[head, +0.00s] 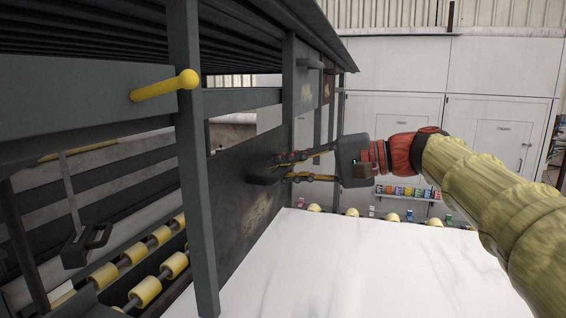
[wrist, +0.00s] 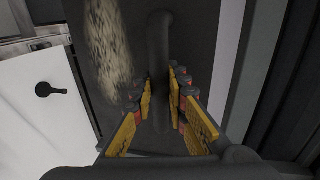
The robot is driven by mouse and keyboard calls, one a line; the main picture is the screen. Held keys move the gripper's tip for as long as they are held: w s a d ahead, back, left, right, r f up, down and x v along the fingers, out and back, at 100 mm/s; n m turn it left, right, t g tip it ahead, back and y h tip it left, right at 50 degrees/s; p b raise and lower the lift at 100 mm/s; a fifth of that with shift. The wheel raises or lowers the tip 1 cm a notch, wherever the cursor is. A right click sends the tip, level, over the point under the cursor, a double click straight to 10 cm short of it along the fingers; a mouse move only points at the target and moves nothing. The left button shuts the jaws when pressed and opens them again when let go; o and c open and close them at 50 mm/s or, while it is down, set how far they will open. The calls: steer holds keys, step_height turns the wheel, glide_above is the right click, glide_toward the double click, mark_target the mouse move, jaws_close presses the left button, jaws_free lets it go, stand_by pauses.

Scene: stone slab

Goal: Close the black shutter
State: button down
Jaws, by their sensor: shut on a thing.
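The black shutter (head: 232,200) is a dark panel with pale worn patches, standing between two grey posts of the frame on the left in the head view. Its dark bar handle (head: 262,176) sticks out toward the right. My gripper (head: 280,168) reaches in from the right, its yellow-edged fingers shut around this handle. In the wrist view the handle (wrist: 159,40) runs upright between my gripper's fingertips (wrist: 160,80), with the shutter's face (wrist: 200,40) behind it. My fingers hide part of the handle. I cannot tell how far the shutter stands open.
A white stone slab (head: 330,262) lies below my arm. A grey post (head: 195,150) with a yellow peg (head: 165,85) stands at the near left. Yellow rollers (head: 145,292) lie at lower left. White cabinets (head: 400,75) and a small shelf of colored items (head: 407,193) stand behind.

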steer(key=shift+f+b, duration=0.5)
steer(key=shift+f, duration=0.75)
steer(key=shift+f, duration=0.15)
steer(key=c, duration=2)
jaws_free()
steer(key=shift+d, duration=0.1)
steer(key=shift+o, duration=1.3)
steer(key=shift+r, duration=0.2)
steer(key=v, duration=1.2)
